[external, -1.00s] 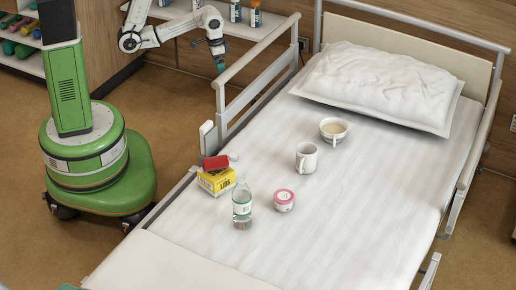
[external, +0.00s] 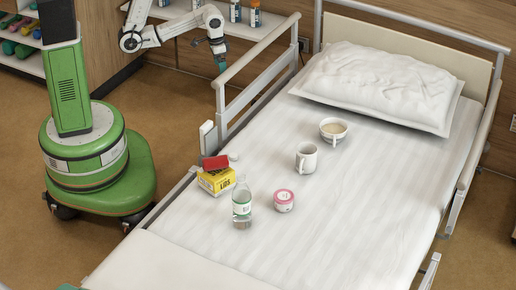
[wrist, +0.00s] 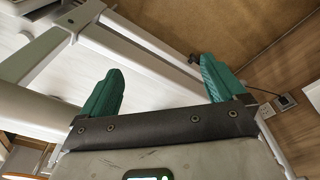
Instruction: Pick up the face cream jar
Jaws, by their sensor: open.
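The face cream jar (external: 284,201) is a small white jar with a pink lid. It stands on the bed sheet just right of a clear bottle with a green-marked label (external: 242,206). My gripper (external: 221,66) is far from it, up beside the bed's side rail near the wall. In the wrist view my gripper (wrist: 160,88) has two green fingers spread wide with nothing between them. The wrist view shows the bed rail and floor beyond the fingers, and I cannot make out the jar there.
A yellow box (external: 216,181) with a red item (external: 216,162) on it lies left of the bottle. The side rail (external: 258,75) stands beside my gripper. The sheet right of the jar is clear.

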